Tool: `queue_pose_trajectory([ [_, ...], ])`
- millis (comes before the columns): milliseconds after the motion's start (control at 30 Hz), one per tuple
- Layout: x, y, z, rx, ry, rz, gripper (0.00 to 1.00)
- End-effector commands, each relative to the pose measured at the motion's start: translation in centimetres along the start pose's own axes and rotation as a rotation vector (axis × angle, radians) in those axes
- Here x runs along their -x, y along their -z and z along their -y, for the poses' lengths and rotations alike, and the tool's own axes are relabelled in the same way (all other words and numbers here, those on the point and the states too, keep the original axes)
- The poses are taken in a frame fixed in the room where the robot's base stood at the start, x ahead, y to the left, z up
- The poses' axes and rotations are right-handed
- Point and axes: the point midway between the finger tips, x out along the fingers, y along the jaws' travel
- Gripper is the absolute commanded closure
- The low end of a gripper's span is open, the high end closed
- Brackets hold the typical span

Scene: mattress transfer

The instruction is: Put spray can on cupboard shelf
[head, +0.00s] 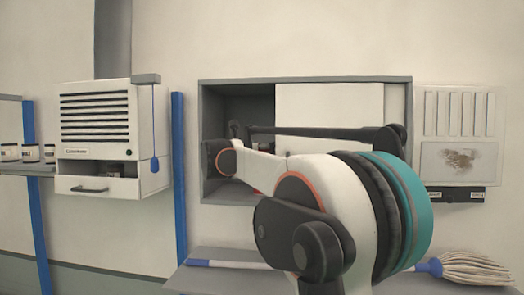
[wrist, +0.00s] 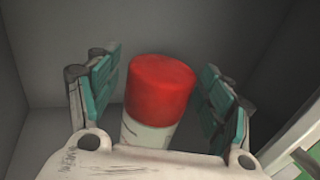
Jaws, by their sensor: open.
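A spray can (wrist: 160,95) with a red cap and a pale body stands between the fingers of my gripper (wrist: 158,78) in the wrist view. The fingers are spread, with teal pads on either side of the cap; the left pad is clearly apart from it, the right one is close. Grey walls and a grey floor (wrist: 48,122) surround the can. In the head view my arm reaches into the open left part of the grey wall cupboard (head: 300,80). My arm largely hides the can and gripper there. The can's base is hidden in the wrist view.
A white panel (head: 325,105) covers the cupboard's right part. Below is a grey worktop (head: 225,280) with a blue-handled mop (head: 470,267). A white vented unit (head: 97,120) with a drawer hangs at left, beside blue posts. Several jars stand on a shelf (head: 35,170) at far left.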

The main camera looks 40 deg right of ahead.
Motion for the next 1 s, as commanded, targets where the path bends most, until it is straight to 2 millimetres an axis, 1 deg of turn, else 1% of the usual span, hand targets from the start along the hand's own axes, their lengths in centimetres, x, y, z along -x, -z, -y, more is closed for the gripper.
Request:
queue_pose_trajectory([
  [167, 2.7, 0.2, -0.1, 0.0, -0.004, 0.0, 0.27],
  [400, 7.7, 0.2, -0.1, 0.0, -0.004, 0.0, 0.27],
  [500, 9.4, 0.2, -0.1, 0.0, -0.003, 0.0, 0.27],
  [600, 10.7, 0.1, -0.1, 0.0, -0.003, 0.0, 0.27],
  [767, 11.8, 0.1, -0.1, 0.0, -0.001, 0.0, 0.27],
  [1000, 11.9, 0.0, 0.0, 0.001, -0.001, 0.0, 0.27],
])
